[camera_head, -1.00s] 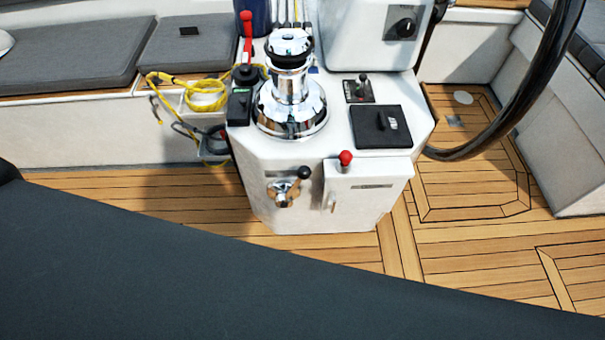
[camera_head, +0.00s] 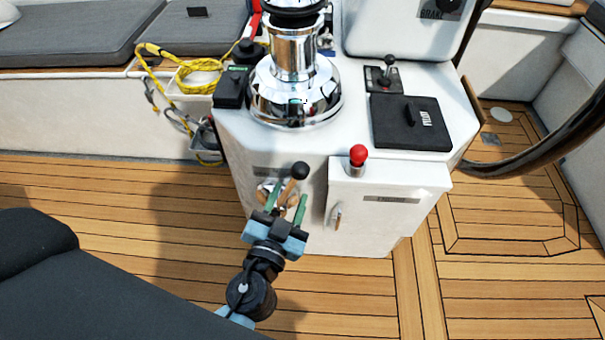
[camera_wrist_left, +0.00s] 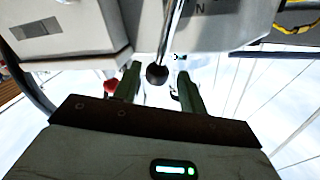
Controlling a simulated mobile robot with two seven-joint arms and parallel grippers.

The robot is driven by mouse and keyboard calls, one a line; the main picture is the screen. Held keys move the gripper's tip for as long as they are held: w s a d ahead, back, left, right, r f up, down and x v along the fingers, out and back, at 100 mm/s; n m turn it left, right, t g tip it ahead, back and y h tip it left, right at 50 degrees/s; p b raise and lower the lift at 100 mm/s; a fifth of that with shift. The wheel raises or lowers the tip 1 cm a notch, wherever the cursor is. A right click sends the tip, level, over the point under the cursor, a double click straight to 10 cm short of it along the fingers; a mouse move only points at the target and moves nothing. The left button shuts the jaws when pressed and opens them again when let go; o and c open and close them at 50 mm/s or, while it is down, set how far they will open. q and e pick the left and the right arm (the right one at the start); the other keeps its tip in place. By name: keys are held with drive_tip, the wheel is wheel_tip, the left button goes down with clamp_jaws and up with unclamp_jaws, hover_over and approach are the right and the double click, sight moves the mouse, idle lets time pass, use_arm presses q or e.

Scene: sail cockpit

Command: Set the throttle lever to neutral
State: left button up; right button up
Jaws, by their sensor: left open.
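The throttle lever has a black ball knob (camera_head: 300,170) on a shaft that leans up and to the right from a metal hub on the front of the white console. The knob also shows in the wrist view (camera_wrist_left: 157,73), on a shiny shaft, with a letter N on the panel beside it. My left gripper (camera_head: 286,203) is open, its green fingers pointing at the lever. In the wrist view the knob appears between the fingers; I cannot tell whether they touch it. The gripper hides part of the hub. My right gripper is not in view.
A red-knobbed lever (camera_head: 358,156) stands on a white box (camera_head: 390,205) right of the throttle. A chrome winch (camera_head: 294,85) and a black hatch (camera_head: 411,122) are on top. Yellow rope (camera_head: 195,70) hangs left. A dark grey surface (camera_head: 75,290) fills the lower left. The teak floor is clear.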

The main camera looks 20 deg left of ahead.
sight(295, 180)
use_arm(q)
drive_tip(key=shift+w+a+r, duration=0.1)
drive_tip(key=shift+w+r, duration=0.05)
drive_tip(key=shift+w, duration=0.4)
drive_tip(key=w+p, duration=0.1)
drive_tip(key=w, duration=0.2)
drive_tip(key=w+p, duration=0.1)
drive_tip(key=w, duration=0.2)
drive_tip(key=shift+w+a, duration=0.2)
drive_tip(key=shift+w, duration=0.15)
clamp_jaws()
